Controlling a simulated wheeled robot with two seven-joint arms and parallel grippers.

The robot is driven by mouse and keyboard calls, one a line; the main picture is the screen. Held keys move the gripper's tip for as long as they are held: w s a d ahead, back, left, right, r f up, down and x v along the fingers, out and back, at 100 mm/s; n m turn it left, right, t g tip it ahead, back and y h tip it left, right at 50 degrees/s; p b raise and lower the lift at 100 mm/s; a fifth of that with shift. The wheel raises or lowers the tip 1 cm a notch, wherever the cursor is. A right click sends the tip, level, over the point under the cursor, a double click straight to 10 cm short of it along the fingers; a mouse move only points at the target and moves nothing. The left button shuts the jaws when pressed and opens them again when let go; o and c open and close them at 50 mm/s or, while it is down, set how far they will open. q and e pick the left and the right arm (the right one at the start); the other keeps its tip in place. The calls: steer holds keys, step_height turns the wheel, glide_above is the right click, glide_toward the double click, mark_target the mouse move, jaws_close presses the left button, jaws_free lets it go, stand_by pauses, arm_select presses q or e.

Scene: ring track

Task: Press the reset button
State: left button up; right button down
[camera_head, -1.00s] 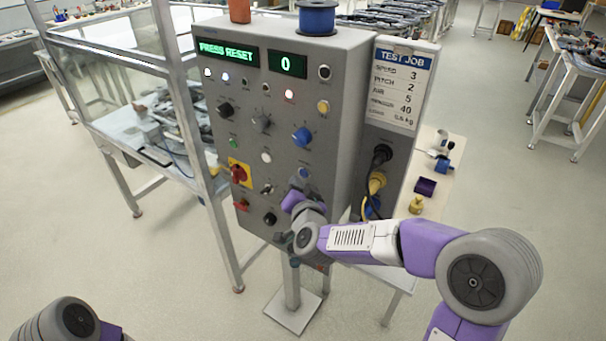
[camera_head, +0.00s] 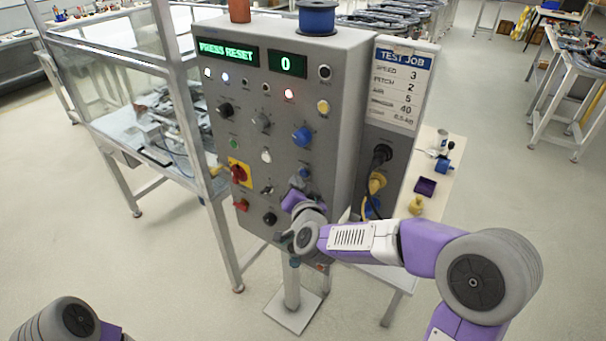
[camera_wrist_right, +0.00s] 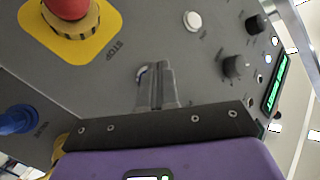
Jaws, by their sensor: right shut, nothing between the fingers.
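The grey control panel (camera_head: 283,130) stands upright and its screen (camera_head: 228,52) reads PRESS RESET. A small blue button (camera_head: 304,172) sits on the lower right part of its face; I cannot read its label. My right gripper (camera_head: 298,185) is right by this button, at its lower left. In the right wrist view the gripper's fingers (camera_wrist_right: 155,72) are shut together and empty, pointing at the panel. A round metal-rimmed part (camera_wrist_right: 142,72) shows partly behind the fingertips. Whether they touch it I cannot tell. My left gripper is outside the picture.
The right wrist view shows a red stop button (camera_wrist_right: 68,8) near the fingers. Cables (camera_head: 376,182) plug into the panel's right side.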

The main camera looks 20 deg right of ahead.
steer(key=shift+w+d, duration=0.1)
steer(key=shift+d, duration=0.05)
steer(key=shift+w+d, duration=0.15)
steer(key=shift+d, duration=0.05)
steer(key=shift+w+d+b, duration=0.25)
steer(key=shift+d+b, duration=0.05)
steer(key=shift+d, duration=0.05)
stand_by(0.9)
steer(key=shift+s+a, duration=0.55)
steer(key=shift+a, duration=0.15)
steer(key=s+a, duration=0.1)
steer(key=a, duration=0.1)
steer(key=s+a, duration=0.2)
stand_by(0.4)
stand_by(0.6)
